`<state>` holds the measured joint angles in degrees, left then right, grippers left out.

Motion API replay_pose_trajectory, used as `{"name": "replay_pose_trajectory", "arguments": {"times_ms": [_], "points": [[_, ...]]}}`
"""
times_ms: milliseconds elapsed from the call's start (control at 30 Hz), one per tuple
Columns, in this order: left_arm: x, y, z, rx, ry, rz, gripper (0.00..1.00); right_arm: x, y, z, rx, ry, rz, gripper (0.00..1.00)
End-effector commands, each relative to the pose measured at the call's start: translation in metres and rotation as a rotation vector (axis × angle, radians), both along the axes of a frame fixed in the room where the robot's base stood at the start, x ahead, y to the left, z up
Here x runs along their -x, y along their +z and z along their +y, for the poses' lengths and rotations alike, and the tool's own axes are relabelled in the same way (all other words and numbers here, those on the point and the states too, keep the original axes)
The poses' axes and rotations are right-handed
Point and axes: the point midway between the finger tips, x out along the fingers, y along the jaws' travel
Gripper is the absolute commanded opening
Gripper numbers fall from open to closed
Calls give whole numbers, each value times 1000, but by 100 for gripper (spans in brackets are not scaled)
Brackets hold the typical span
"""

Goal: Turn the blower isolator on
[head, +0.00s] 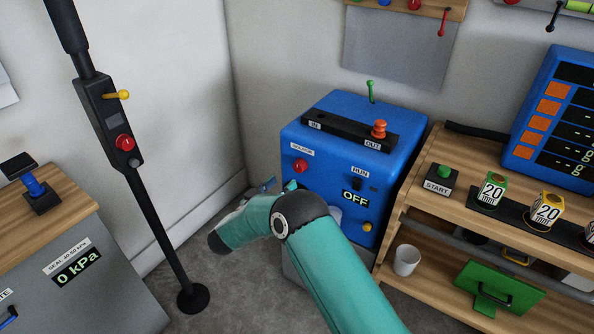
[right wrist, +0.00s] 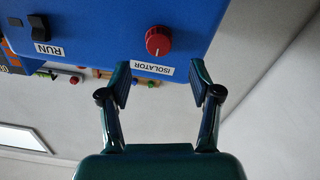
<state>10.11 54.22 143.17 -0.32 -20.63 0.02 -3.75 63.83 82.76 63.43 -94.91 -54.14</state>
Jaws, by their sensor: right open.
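The blue blower box (head: 325,205) stands on the floor in the corner. Its red isolator knob (head: 300,166) is on the front face at the upper left, by the ISOLATOR label (head: 302,149). The box's display (head: 356,198) reads OFF. In the right wrist view, which is upside down, the red knob (right wrist: 159,41) shows with a small pale mark. My right gripper (right wrist: 160,80) is open and empty, pointing at the box with the label (right wrist: 152,68) between its fingers and the knob beyond, apart from it. In the head view my right arm mostly hides this gripper. My left gripper is out of view.
A dark RUN switch (head: 357,184) and a yellow knob (head: 367,227) share the front face. A wooden shelf (head: 440,155) stands close right; a black pole (head: 160,220) stands left.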

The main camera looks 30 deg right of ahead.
Motion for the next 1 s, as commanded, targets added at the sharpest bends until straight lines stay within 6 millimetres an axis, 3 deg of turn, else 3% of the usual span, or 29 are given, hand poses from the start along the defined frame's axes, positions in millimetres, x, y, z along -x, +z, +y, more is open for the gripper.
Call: {"name": "replay_pose_trajectory", "arguments": {"times_ms": [100,333,800,1000], "points": [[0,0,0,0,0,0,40,-9,0,-26,0,-3,-1,63],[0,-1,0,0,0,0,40,-23,-1,-58,-1,-1,0,63],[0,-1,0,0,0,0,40,-28,0,-70,0,1,1,63],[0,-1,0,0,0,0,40,-28,0,-70,0,1,1,30]]}}
